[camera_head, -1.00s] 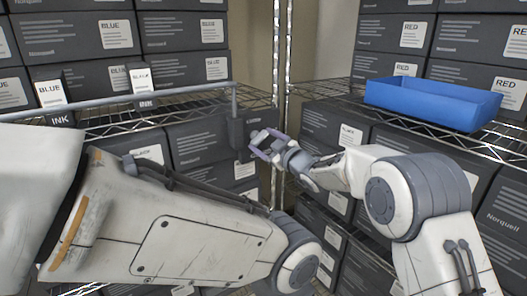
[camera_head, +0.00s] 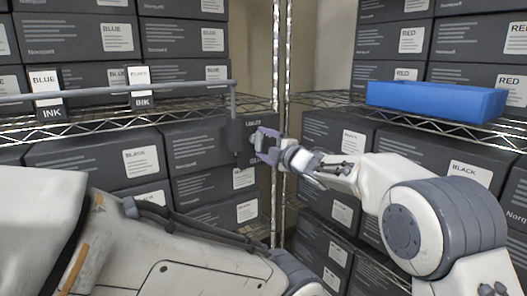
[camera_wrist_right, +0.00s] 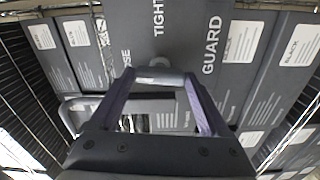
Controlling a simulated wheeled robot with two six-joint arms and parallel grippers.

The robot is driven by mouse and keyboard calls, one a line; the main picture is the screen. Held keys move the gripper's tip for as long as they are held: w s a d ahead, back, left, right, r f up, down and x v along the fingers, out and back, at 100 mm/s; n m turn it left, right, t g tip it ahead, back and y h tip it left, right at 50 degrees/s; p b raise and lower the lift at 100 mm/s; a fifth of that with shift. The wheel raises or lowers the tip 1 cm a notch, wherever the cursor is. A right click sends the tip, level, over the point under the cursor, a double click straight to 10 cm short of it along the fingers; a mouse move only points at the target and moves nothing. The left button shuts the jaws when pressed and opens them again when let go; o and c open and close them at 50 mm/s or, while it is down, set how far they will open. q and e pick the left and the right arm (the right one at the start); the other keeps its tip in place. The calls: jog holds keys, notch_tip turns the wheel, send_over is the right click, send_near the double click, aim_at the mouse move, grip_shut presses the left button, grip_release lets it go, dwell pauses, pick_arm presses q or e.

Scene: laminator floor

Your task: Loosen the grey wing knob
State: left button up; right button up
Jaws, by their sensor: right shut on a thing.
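The grey wing knob (camera_wrist_right: 158,77) shows in the right wrist view as a light grey bar on the face of a dark guard block (camera_wrist_right: 170,30). That face carries the words GUARD and TIGHT and part of another word. My right gripper (camera_wrist_right: 160,78) has its purple fingers on the two ends of the knob and is shut on it. In the head view the right gripper (camera_head: 262,143) is at the right side of the dark guard block (camera_head: 238,140), which hangs below a grey rail; the fingers mostly hide the knob there. My left arm crosses the lower left, its gripper out of frame.
The grey rail (camera_head: 190,88) runs along the left wire shelf, in front of two INK boxes (camera_head: 48,95). Dark labelled cartons (camera_head: 95,160) fill both racks. A blue tray (camera_head: 435,100) sits on the right shelf. A metal post (camera_head: 281,60) stands between the racks.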

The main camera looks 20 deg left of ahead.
jog(key=shift+d+f+n+b, duration=0.1)
jog(key=shift+n+b, duration=0.25)
jog(key=shift+n, duration=0.25)
jog(key=o, duration=1.2)
jog(key=b+v, duration=0.1)
jog(key=v, duration=0.9)
jog(key=shift+s+d+b, duration=0.1)
jog(key=shift+d+b, duration=0.1)
jog(key=shift+b, duration=0.15)
